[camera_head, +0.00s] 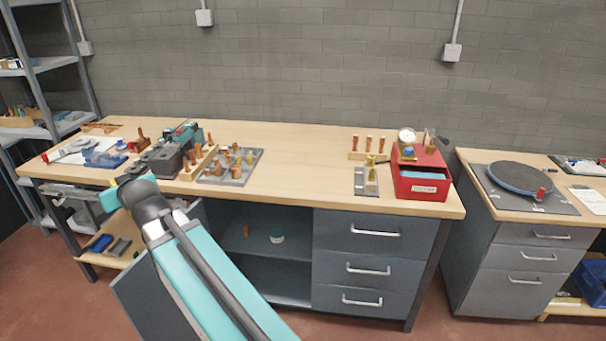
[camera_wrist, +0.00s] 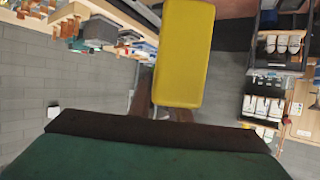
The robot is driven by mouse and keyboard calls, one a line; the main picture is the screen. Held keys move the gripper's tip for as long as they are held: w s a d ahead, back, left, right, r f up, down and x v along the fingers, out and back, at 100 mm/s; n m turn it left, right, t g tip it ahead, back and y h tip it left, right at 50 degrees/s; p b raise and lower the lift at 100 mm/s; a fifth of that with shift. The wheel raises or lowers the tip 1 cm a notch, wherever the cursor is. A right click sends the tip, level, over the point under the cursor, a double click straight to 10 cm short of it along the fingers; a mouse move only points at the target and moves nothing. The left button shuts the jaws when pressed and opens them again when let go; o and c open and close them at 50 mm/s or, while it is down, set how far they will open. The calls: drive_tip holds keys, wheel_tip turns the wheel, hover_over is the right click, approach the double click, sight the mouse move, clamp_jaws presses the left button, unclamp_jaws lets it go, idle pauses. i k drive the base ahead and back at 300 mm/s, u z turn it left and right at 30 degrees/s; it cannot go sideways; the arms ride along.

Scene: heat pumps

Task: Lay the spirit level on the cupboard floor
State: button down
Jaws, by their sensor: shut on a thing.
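The yellow spirit level (camera_wrist: 184,52) fills the upper middle of the wrist view, between the dark fingers of my gripper (camera_wrist: 162,106), which is shut on it. In the head view only a small yellow bit of the level (camera_head: 113,181) shows, beyond the teal end of my arm. My fingers are hidden there. The cupboard (camera_head: 262,226) under the workbench is open at the front, with a shelf inside. Its floor (camera_head: 286,291) shows partly below that shelf; my arm hides the left part. The level is outside the cupboard, to its left.
The open cupboard door (camera_head: 145,297) stands out at the left, behind my arm. Drawers (camera_head: 372,268) are to the right. The workbench top (camera_head: 310,170) carries tools and a red box (camera_head: 420,185).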

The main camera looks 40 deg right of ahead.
sight(266, 286)
drive_tip(key=z, duration=0.05)
drive_tip(key=i, duration=1)
drive_tip(key=u, duration=0.05)
